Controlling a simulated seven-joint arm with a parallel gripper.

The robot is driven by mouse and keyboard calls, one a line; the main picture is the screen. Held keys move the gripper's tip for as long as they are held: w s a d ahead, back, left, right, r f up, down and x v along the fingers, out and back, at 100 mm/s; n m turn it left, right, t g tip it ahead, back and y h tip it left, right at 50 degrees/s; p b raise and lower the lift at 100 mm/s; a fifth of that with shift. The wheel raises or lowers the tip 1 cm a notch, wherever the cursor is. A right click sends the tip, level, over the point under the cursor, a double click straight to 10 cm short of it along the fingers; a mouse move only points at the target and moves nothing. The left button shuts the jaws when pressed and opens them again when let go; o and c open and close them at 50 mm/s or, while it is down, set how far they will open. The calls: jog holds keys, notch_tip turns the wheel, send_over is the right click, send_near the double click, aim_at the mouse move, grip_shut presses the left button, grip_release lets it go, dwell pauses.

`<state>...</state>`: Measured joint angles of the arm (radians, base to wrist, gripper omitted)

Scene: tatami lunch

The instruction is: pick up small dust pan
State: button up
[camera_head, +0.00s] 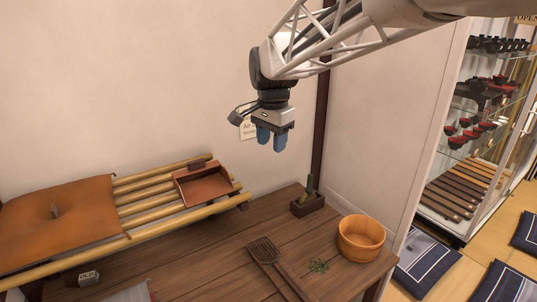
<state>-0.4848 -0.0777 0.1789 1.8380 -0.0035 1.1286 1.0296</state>
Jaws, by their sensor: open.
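A small reddish-brown, shallow pan that looks like the dust pan (204,189) lies on the bamboo poles, toward their right end. Its raised walls and open inside show, and a short dark block stands at its back edge. My gripper (272,140) hangs in the air above and to the right of the pan, with blue fingertips pointing down. It is open, holds nothing and is well apart from the pan. The gap between the fingers is small in this view.
A wall stands behind.

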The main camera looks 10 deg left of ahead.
jog(key=w+a+f+m, duration=0.1)
jog(key=w+a+f, duration=0.15)
jog(key=a, duration=1.05)
jog(key=m, duration=0.2)
send_over(196, 160)
jog(key=shift+f+g, duration=0.4)
jog(key=shift+f, duration=0.2)
jog(key=shift+f, duration=0.1)
jog(key=shift+f, duration=1.25)
jog(key=shift+f, duration=0.1)
jog(key=shift+f, duration=2.45)
jog(key=shift+c, duration=0.3)
